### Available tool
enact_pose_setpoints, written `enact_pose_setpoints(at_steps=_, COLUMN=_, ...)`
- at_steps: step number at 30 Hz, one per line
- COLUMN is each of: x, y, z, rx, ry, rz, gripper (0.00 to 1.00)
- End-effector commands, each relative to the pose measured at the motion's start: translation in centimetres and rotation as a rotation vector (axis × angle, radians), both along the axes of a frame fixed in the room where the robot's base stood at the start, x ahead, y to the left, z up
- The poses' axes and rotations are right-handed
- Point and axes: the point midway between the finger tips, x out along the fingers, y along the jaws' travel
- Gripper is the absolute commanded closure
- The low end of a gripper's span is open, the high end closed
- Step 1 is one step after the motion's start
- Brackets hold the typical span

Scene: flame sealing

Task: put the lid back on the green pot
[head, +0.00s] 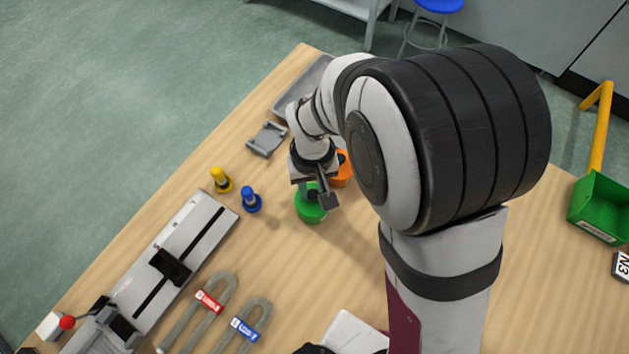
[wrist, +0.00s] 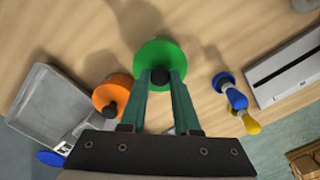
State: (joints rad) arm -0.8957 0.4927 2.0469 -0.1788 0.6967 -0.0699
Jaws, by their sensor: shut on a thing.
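The green pot (head: 308,212) stands on the wooden table, right of the blue-handled piece, partly hidden by my gripper. In the wrist view the round green lid (wrist: 160,52) lies straight below my gripper (wrist: 161,76), its black knob between the two fingers. My gripper is shut on this knob and also shows over the pot in the head view (head: 318,190). The lid hides the pot's rim from the wrist view, so I cannot tell whether it is seated or slightly raised.
An orange pot (wrist: 108,92) with a black knob stands close beside the green one. A grey tray (wrist: 50,105) lies beyond it. Blue (head: 250,201) and yellow (head: 221,181) handled pieces stand left of the green pot. A long rail device (head: 185,245) lies at front left.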

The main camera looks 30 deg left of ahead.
Motion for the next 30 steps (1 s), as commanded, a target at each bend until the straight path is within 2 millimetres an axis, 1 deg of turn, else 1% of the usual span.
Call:
enact_pose_setpoints(at_steps=7, x=0.0, y=0.0, z=0.0, rx=0.0, ry=0.0, rz=0.0, gripper=1.0)
enact_pose_setpoints(at_steps=8, x=0.0, y=0.0, z=0.0, rx=0.0, ry=0.0, rz=0.0, gripper=0.66)
enact_pose_setpoints(at_steps=9, x=0.0, y=0.0, z=0.0, rx=0.0, ry=0.0, rz=0.0, gripper=0.59)
enact_pose_setpoints(at_steps=13, x=0.0, y=0.0, z=0.0, rx=0.0, ry=0.0, rz=0.0, gripper=0.36)
enact_pose_setpoints(at_steps=19, x=0.0, y=0.0, z=0.0, rx=0.0, ry=0.0, rz=0.0, gripper=0.35)
enact_pose_setpoints(at_steps=20, x=0.0, y=0.0, z=0.0, rx=0.0, ry=0.0, rz=0.0, gripper=0.33)
enact_pose_setpoints(at_steps=24, x=0.0, y=0.0, z=0.0, rx=0.0, ry=0.0, rz=0.0, gripper=0.08)
enact_pose_setpoints(at_steps=25, x=0.0, y=0.0, z=0.0, rx=0.0, ry=0.0, rz=0.0, gripper=0.05)
enact_pose_setpoints(at_steps=30, x=0.0, y=0.0, z=0.0, rx=0.0, ry=0.0, rz=0.0, gripper=0.05)
